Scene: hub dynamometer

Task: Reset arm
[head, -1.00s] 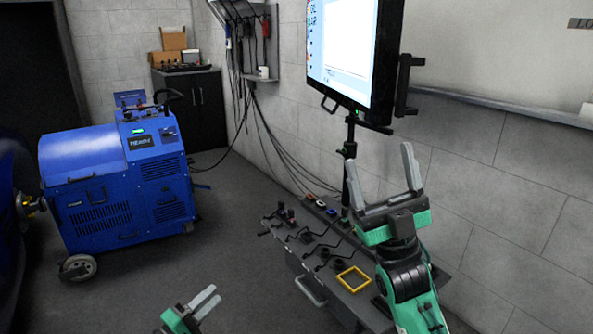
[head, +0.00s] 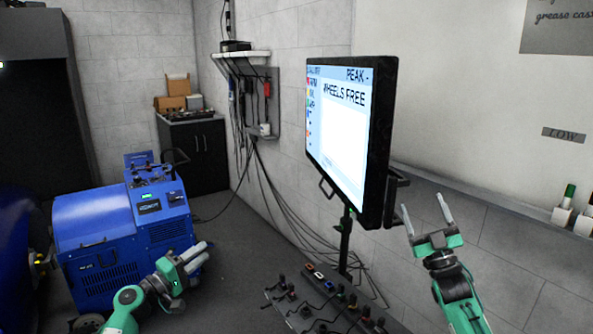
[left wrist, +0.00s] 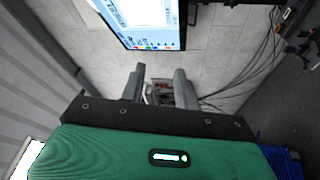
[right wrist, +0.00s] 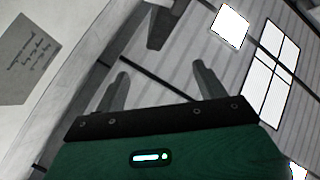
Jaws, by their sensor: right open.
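My left gripper (head: 199,256) is at lower left in the head view, in front of the blue machine in the picture. In the left wrist view, its fingers (left wrist: 158,80) stand apart with nothing between them. My right gripper (head: 424,210) points up at the right, beside the monitor's lower right edge in the picture. In the right wrist view, its fingers (right wrist: 160,82) are wide apart and empty.
A monitor (head: 335,140) on a stand shows "WHEELS FREE". Below is a cart (head: 315,312) with several small items. The blue machine (head: 110,240) stands at left, a dark cabinet (head: 195,155) behind. A wall ledge (head: 500,205) runs at right. Grey floor lies between machine and cart.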

